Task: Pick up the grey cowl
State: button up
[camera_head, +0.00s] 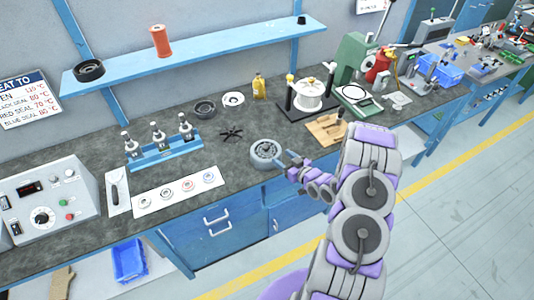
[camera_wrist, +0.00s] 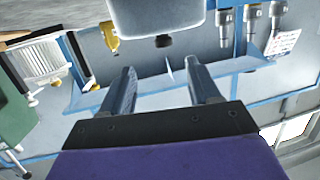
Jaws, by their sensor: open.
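The round grey part (camera_head: 265,153), which I take to be the grey cowl, sits on the bench near its front edge. Its open top shows some inner detail. My gripper (camera_head: 287,163) is just to its right, close to the bench edge. In the wrist view the two fingers of my gripper (camera_wrist: 163,88) stand apart with nothing between them. A large pale grey rounded body (camera_wrist: 157,18) fills the top middle of that view, beyond the fingertips; it appears to be the same part. I cannot tell whether a finger touches it.
A black spider-shaped part (camera_head: 231,133), a dark ring (camera_head: 204,109) and a white disc (camera_head: 233,99) lie behind it. A white mat (camera_head: 178,193) with several small rings lies left. A wooden board (camera_head: 326,130) lies right. The blue shelf (camera_head: 200,51) hangs above.

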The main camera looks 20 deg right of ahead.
aim_at(269, 149)
jog(key=x, duration=0.5)
jog(key=shift+w+a+f, duration=0.1)
jog(key=shift+w+a, duration=0.05)
jog(key=shift+a, duration=0.25)
jog(key=b+x, duration=0.1)
jog(key=x, duration=0.4)
jog(key=shift+d, duration=0.1)
jog(key=shift+w, duration=0.3)
grip_shut()
